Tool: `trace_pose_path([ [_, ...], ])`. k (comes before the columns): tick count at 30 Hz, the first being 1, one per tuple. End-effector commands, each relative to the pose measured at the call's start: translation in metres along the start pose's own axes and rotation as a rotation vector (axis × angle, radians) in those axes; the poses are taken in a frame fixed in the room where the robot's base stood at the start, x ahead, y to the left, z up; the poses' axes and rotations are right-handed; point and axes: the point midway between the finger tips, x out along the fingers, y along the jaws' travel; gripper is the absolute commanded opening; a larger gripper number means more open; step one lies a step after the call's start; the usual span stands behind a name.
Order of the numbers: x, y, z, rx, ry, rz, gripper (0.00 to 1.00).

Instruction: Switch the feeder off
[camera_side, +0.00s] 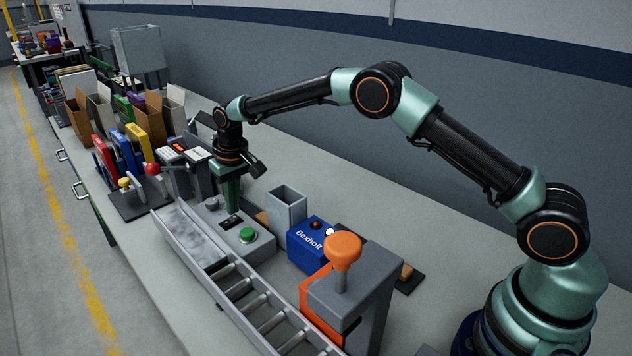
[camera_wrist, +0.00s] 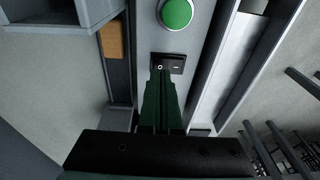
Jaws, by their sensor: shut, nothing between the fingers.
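The feeder's grey control box (camera_side: 262,247) carries a round green button (camera_side: 247,235) and a small black rocker switch (camera_side: 231,220). In the wrist view the rocker switch (camera_wrist: 175,62) shows an O mark on its left half and a dash on its right half. The green button (camera_wrist: 176,13) lies beyond it. My gripper (camera_side: 228,208) points down over the box with its dark green fingers together and empty. In the wrist view the fingertips (camera_wrist: 161,72) are right at the O end of the switch and hide part of its near edge. I cannot tell whether they touch it.
A roller conveyor (camera_side: 267,318) runs along the box's front side. A grey open bin (camera_side: 287,207), a blue Bexholt box (camera_side: 311,243) and an orange-knobbed press (camera_side: 342,252) stand to the right. A red-balled lever (camera_side: 152,170) stands left.

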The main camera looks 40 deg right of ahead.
Motion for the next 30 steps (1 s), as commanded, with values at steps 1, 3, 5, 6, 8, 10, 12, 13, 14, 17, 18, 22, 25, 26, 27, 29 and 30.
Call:
trace_pose_path([
  [1, 0.001, 0.000, 0.000, 0.000, -0.001, 0.000, 0.00],
  [3, 0.002, 0.000, 0.001, 0.000, -0.001, 0.000, 0.00],
  [5, 0.003, 0.000, 0.001, 0.000, -0.001, 0.000, 0.00],
  [6, 0.004, 0.000, 0.001, 0.000, -0.001, 0.000, 0.00],
  [8, 0.004, 0.000, 0.001, 0.000, -0.001, 0.000, 0.00],
  [10, 0.005, 0.000, 0.001, 0.000, -0.001, 0.000, 0.00],
  [12, 0.006, 0.000, 0.001, 0.000, -0.002, 0.000, 0.00],
  [13, 0.007, 0.000, 0.001, 0.000, -0.002, 0.000, 0.00],
  [14, 0.007, 0.000, 0.001, 0.000, -0.002, 0.000, 0.00],
  [17, 0.008, 0.000, 0.002, 0.000, -0.001, 0.000, 0.00],
  [18, 0.009, 0.000, 0.002, 0.000, -0.001, 0.000, 0.00],
  [22, 0.010, 0.000, 0.002, 0.000, -0.001, 0.000, 0.00],
  [25, 0.012, 0.000, 0.002, 0.000, -0.001, 0.000, 0.00],
  [26, 0.012, 0.000, 0.002, 0.000, -0.001, 0.000, 0.00],
  [27, 0.013, 0.000, 0.002, 0.000, -0.001, 0.000, 0.00],
  [29, 0.013, 0.000, 0.002, 0.000, 0.000, 0.000, 0.00],
  [30, 0.014, 0.000, 0.002, 0.000, 0.000, 0.000, 0.00],
])
